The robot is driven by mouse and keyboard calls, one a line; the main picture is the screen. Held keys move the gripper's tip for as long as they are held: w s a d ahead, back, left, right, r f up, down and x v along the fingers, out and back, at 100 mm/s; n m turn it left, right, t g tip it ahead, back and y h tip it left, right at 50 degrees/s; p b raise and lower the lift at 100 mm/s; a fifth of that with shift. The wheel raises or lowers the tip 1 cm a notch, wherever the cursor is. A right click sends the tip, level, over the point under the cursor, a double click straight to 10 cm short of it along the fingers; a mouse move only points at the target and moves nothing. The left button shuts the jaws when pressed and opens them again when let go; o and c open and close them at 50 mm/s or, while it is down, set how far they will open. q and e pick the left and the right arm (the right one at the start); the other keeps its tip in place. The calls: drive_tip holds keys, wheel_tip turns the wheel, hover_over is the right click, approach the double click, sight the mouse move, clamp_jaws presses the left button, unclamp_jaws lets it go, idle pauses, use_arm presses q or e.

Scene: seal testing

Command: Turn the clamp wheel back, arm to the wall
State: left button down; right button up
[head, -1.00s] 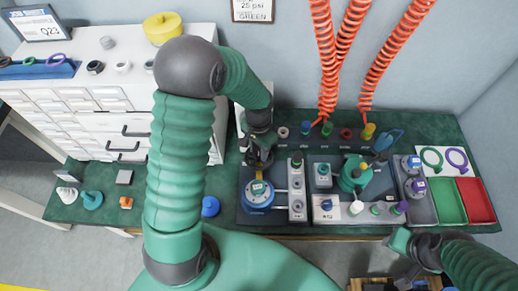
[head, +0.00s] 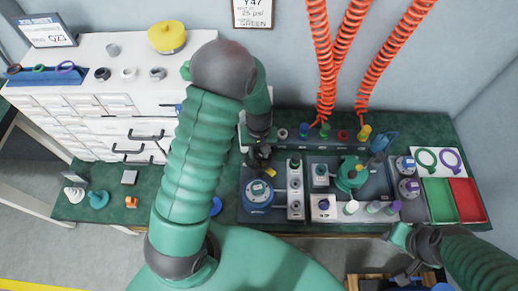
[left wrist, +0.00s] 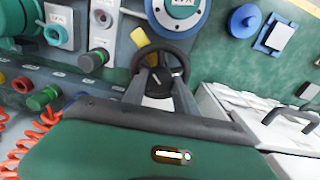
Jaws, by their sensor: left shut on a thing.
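The dark clamp wheel (left wrist: 183,50) shows in the left wrist view between my fingers. My left gripper (left wrist: 158,88) is shut on it, one finger at each side of its hub. In the head view my left gripper (head: 259,157) is above the back of the blue round fixture (head: 256,198) and hides most of the wheel. A yellow piece (left wrist: 139,37), likely the clamp arm's tip, sticks out beside the wheel; it also shows in the head view (head: 270,172). My right gripper (head: 402,252) hangs at the table's front edge, away from the wheel; its jaws are unclear.
A grey valve block (head: 295,183) stands close right of the fixture. A green pump-like part (head: 352,175), a green tray (head: 440,200) and a red tray (head: 467,199) lie farther right. Orange coiled hoses (head: 322,70) hang behind. White drawers (head: 110,110) stand left.

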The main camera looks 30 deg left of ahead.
use_arm(q)
drive_tip(key=n, duration=0.1)
drive_tip(key=n+p, duration=0.1)
drive_tip(key=n, duration=0.1)
drive_tip(key=n+p, duration=0.1)
drive_tip(key=shift+w+r+n, duration=0.1)
drive_tip(key=shift+r+n, duration=0.15)
drive_tip(key=shift+n, duration=0.05)
drive_tip(key=n+p, duration=0.2)
drive_tip(key=n, duration=0.1)
drive_tip(key=shift+n+p, duration=0.3)
drive_tip(key=shift+n, duration=0.1)
drive_tip(key=n+p, duration=0.2)
drive_tip(key=n, duration=0.2)
drive_tip(key=n+p, duration=0.2)
drive_tip(key=n, duration=0.2)
drive_tip(key=n+p, duration=0.3)
drive_tip(key=n, duration=0.2)
drive_tip(key=shift+w+f+n+p, duration=0.1)
drive_tip(key=shift+n+p, duration=0.95)
drive_tip(key=shift+n, duration=0.95)
